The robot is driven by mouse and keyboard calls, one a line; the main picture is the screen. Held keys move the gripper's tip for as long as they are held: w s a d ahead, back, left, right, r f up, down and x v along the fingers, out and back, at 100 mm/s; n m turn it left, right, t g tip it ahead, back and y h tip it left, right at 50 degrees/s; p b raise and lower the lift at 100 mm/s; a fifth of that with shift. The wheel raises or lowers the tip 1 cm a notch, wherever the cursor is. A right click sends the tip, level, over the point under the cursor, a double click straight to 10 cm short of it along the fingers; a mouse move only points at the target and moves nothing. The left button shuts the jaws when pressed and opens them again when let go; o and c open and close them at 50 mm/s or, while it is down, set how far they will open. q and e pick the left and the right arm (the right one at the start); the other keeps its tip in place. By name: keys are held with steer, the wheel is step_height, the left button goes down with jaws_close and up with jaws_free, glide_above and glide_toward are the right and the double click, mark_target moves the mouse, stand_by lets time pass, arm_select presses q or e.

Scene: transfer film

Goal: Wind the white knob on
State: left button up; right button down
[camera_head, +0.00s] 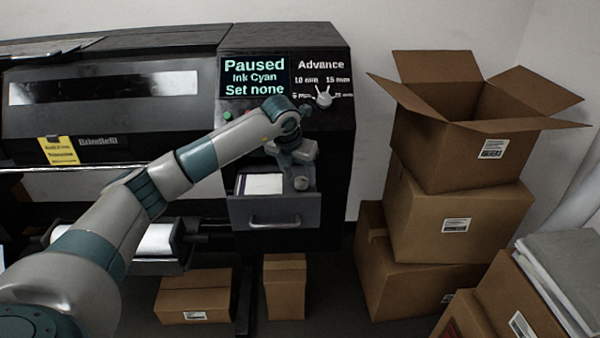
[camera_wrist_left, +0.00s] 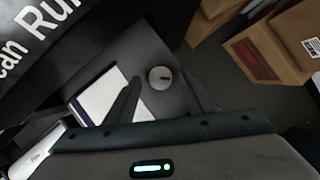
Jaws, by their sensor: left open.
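The white knob (camera_head: 323,96) is on the dark printer panel under the word "Advance", with millimetre labels around it. Its pointer stands roughly upright. The screen (camera_head: 255,76) beside it reads "Paused, Ink Cyan, Set none". My left gripper (camera_head: 299,172) is below the knob, apart from it, above the open grey drawer (camera_head: 275,212). In the left wrist view its two fingers (camera_wrist_left: 164,92) are spread. A small round pale thing with a dark mark (camera_wrist_left: 160,77) shows between and beyond them in the drawer, apparently not gripped. My right gripper is out of view.
A white and dark block (camera_head: 262,184) lies in the drawer. A green button (camera_head: 227,115) is left of my arm on the panel. Cardboard boxes (camera_head: 455,215) are stacked at the right, the top one (camera_head: 450,150) open. The wall side above the printer is clear.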

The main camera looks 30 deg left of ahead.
arm_select(q)
steer(key=shift+w+f, duration=0.25)
steer(key=shift+f, duration=0.4)
steer(key=c, duration=1.1)
steer(key=shift+o, duration=0.2)
